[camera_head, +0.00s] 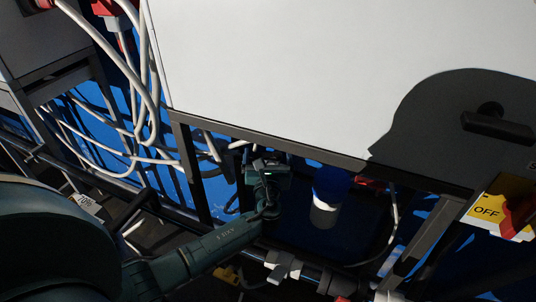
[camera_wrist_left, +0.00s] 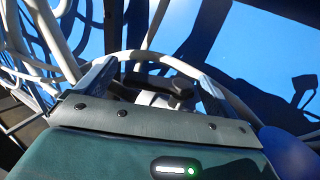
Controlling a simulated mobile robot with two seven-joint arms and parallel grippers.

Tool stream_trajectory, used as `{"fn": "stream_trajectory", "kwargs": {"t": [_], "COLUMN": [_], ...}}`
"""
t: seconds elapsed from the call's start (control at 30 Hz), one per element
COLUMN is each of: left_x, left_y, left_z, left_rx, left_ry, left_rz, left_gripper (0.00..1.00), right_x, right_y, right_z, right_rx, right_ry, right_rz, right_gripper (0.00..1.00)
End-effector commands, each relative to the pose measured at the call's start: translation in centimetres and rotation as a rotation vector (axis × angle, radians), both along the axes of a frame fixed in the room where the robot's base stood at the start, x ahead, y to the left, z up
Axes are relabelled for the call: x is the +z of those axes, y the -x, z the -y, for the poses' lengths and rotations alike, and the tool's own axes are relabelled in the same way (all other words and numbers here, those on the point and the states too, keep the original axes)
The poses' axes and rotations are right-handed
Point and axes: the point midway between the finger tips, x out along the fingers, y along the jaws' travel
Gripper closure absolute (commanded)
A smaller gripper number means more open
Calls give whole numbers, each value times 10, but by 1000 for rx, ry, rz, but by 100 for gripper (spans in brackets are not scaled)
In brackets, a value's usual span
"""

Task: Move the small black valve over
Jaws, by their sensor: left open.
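The small black valve (camera_wrist_left: 160,84) shows in the left wrist view as a dark handle on a pale fitting. It lies between the two fingers of my left gripper (camera_wrist_left: 157,78), which stand apart on either side of it. I cannot tell whether either finger touches it. In the head view my left gripper (camera_head: 264,165) is at the lower edge of the white cabinet, among the frame and pipes, and the valve is hidden there. My right gripper is not in view.
A white cabinet top (camera_head: 300,70) fills the upper middle, with a black handle (camera_head: 497,125) at right. A blue and white cylinder (camera_head: 328,195) hangs just right of my gripper. White hoses (camera_head: 148,90) run at left. A yellow OFF label (camera_head: 487,211) is at right.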

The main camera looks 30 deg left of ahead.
Motion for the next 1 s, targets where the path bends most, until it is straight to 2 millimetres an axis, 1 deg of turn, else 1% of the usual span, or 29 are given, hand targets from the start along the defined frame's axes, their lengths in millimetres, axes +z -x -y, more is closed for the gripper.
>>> {"fn": "stream_trajectory", "kwargs": {"t": [0.1, 0.33, 0.87, 1.0], "left_x": [0, 0, 0, 0], "left_y": [-4, -4, -4, -4], "left_z": [-2, -2, -2, -2], "left_rx": [0, -1, 0, 5], "left_ry": [1, 2, 2, 2], "left_rz": [0, 0, 0, 0], "left_gripper": [6, 7, 51, 51], "right_x": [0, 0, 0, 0], "right_y": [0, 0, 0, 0], "right_z": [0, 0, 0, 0], "right_rx": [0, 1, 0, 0], "right_ry": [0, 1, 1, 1], "right_rz": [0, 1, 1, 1], "right_gripper": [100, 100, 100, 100]}}
